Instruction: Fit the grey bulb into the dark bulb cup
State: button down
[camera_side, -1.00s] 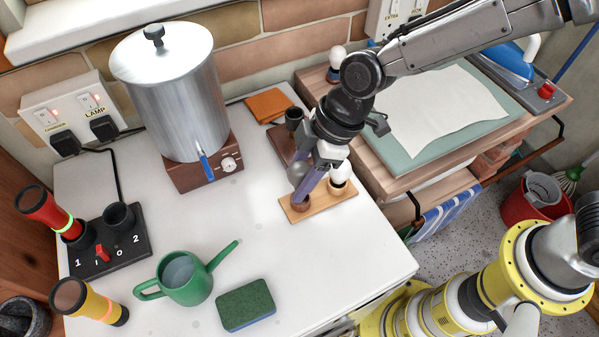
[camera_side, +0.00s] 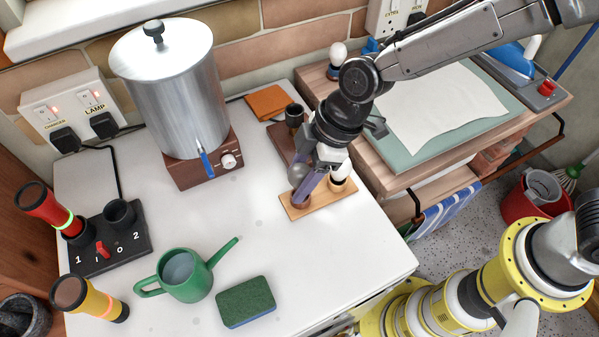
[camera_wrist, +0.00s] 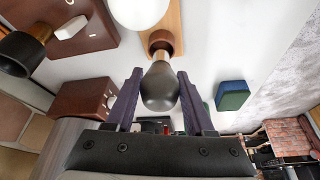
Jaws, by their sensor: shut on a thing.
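The grey bulb (camera_wrist: 160,90) is between the two purple fingers of my gripper (camera_wrist: 160,75) in the wrist view, and they are shut on it. Its brass neck points to a brown cup (camera_wrist: 160,40) on a light wooden board; whether the neck is inside the cup or just above it, I cannot tell. In the side view my gripper (camera_side: 304,196) is low over the left part of that board (camera_side: 322,206), with the grey bulb (camera_side: 297,170) partly hidden. The dark bulb cup (camera_side: 294,114) stands on a brown base behind it, also at the left of the wrist view (camera_wrist: 20,54).
A white bulb (camera_side: 340,168) stands in the board's other cup, close beside my gripper. A metal urn (camera_side: 178,95) stands to the left. A green watering can (camera_side: 186,278) and sponge (camera_side: 245,302) lie in front. The middle of the white worktop is clear.

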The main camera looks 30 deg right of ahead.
jog(key=shift+f, duration=1.15)
dwell(0.4)
jog(key=shift+c, duration=0.9)
grip_release()
